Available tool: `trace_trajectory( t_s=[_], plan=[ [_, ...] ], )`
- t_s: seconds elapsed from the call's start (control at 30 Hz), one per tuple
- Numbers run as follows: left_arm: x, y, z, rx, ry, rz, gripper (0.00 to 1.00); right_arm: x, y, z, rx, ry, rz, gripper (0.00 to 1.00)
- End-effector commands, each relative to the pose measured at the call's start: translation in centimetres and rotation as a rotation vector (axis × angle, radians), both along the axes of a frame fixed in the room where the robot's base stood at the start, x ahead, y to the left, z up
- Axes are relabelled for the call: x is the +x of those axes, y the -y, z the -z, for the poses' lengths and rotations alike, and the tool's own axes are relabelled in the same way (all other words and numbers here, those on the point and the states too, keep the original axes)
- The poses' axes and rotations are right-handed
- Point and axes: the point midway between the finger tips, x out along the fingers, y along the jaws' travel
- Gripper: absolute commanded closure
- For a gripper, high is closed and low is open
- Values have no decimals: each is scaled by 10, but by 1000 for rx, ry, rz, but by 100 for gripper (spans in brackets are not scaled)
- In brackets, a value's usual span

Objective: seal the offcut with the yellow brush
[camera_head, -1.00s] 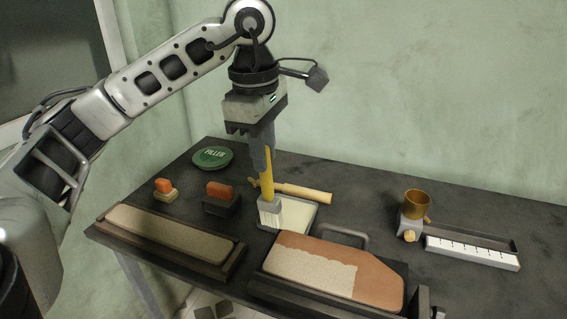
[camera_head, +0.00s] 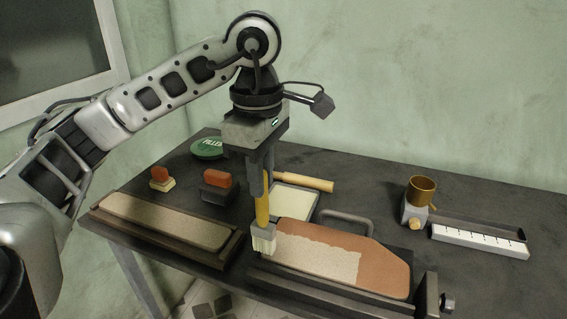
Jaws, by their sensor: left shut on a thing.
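My left gripper (camera_head: 261,185) is shut on the yellow brush (camera_head: 262,208), which hangs upright with its pale bristles (camera_head: 263,240) down. The bristles are at the left end of a board (camera_head: 388,270) in a dark holder on the right; I cannot tell if they touch it. This board is pale and speckled on its left part and orange-brown on its right, with a ragged border between. A second, all-speckled board (camera_head: 165,222) lies in a dark tray on the left. I cannot tell which board is the offcut. My right gripper is not in view.
A shallow tray with a cream inside (camera_head: 295,203) and a wooden-handled tool (camera_head: 310,183) lie behind the brush. Orange-topped blocks (camera_head: 217,179) and a green filler tin (camera_head: 209,148) stand left. A brass cup (camera_head: 421,190) and a white ruled strip (camera_head: 480,241) are right.

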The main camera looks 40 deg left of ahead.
Motion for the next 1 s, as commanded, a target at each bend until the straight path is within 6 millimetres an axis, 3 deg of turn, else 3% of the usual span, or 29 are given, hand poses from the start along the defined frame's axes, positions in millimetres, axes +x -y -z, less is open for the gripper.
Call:
trace_trajectory(
  t_s=[1.0],
  plan=[
    [0, 0, 11, 0, 0, 0, 100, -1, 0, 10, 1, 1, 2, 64]
  ],
)
